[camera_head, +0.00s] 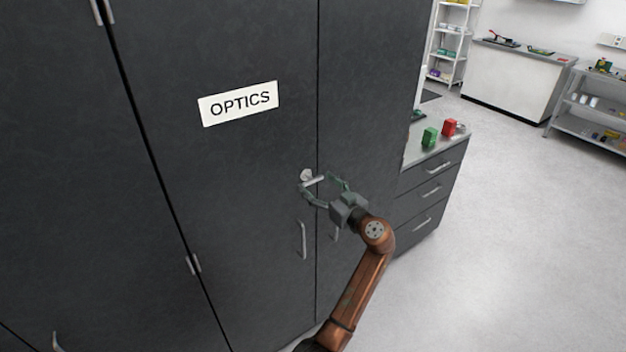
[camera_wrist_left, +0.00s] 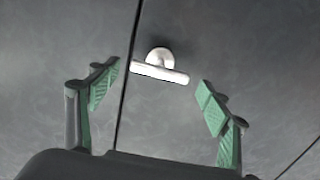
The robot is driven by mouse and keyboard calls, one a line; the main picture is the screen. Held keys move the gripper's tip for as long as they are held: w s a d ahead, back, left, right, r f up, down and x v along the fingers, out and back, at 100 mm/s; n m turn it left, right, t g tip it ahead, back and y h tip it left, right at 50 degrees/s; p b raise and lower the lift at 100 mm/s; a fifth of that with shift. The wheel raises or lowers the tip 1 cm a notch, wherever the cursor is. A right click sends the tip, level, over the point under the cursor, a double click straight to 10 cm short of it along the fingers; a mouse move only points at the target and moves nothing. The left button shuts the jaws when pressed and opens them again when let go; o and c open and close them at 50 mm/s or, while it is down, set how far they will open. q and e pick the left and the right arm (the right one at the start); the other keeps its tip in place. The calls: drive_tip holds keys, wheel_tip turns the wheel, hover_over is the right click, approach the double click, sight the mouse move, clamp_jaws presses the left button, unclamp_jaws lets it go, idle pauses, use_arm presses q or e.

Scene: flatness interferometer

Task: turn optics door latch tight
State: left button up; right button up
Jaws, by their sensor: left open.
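The optics door (camera_head: 220,160) is dark grey and shut, with a white OPTICS label (camera_head: 238,103). Its latch (camera_head: 307,178) is a small silver lever on a round base near the door's right edge. In the left wrist view the latch (camera_wrist_left: 160,70) lies nearly level, tilted slightly down to the right, just beyond the fingertips. My left gripper (camera_head: 322,185) is open in front of the latch. In the wrist view its green-padded fingers (camera_wrist_left: 158,90) stand to either side of the lever, with gaps on both sides. My right gripper is not in view.
A silver door handle (camera_head: 303,240) is below the latch, with another handle (camera_head: 335,232) on the neighbouring door. The floor at right is clear.

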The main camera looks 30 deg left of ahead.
sight(310, 178)
use_arm(q)
drive_tip(key=shift+x, duration=1.35)
drive_tip(key=shift+c, duration=0.4)
drive_tip(key=c, duration=1.1)
